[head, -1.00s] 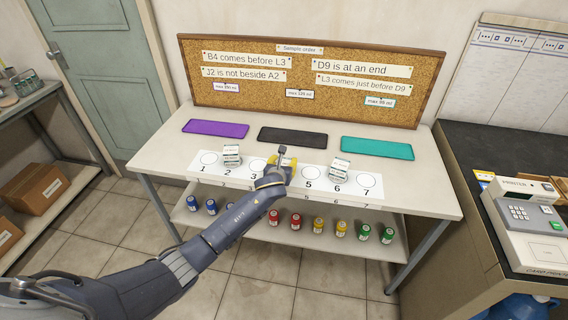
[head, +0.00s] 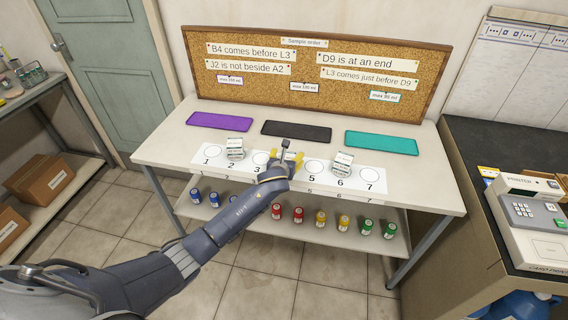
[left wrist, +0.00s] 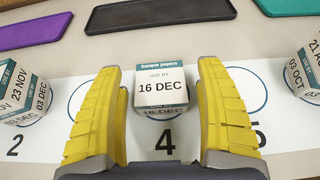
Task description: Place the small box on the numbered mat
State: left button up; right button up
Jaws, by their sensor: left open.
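The small box (left wrist: 160,92), white with a teal band and reading "16 DEC", sits over the circle at 4 on the white numbered mat (head: 371,175). My left gripper (left wrist: 161,80) is open, with one yellow finger on each side of this box; gaps show between fingers and box. In the head view the left gripper (head: 286,158) is over the mat's middle and largely hides that box. Similar boxes stand at 2 (head: 235,149) and 6 (head: 342,163). Circles 1, 5 and 7 look empty. My right gripper is out of view.
Purple (head: 220,121), black (head: 296,131) and teal (head: 382,143) trays lie flat behind the mat. A corkboard (head: 310,75) with notes stands at the table's back. Several coloured-label bottles stand on the shelf below.

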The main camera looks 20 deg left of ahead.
pick_arm(q)
jog(key=v, duration=1.1)
jog(key=s+d+f+n+h, duration=0.3)
jog(key=s+d+f+n, duration=0.15)
jog(key=n, duration=0.35)
jog(key=s+a+f+n+g, duration=0.15)
jog(key=s+f+n, duration=0.35)
jog(key=f, duration=0.6)
jog(key=s+a+f+n+g, duration=0.15)
jog(key=s+f+n, duration=0.35)
jog(key=f, duration=0.6)
jog(key=s+a+f+n+g, duration=0.15)
jog(key=s+f+n, duration=0.35)
jog(key=f, duration=0.6)
jog(key=s+a+f+n+g+y, duration=0.1)
jog(key=s+a+f+n+g, duration=0.2)
jog(key=s+f, duration=1.2)
jog(key=s+f+n+g, duration=0.2)
jog(key=s+f, duration=0.1)
jog(key=s, duration=1.1)
jog(key=s+a+f+n+g, duration=0.1)
jog(key=s+f+n+g, duration=0.1)
jog(key=s, duration=1.2)
notch_tip(320, 180, down, 3)
jog(key=shift+a+r+n+y, duration=0.2)
jog(key=shift+n+y, duration=0.2)
jog(key=shift+n, duration=0.3)
jog(key=shift+g, duration=0.25)
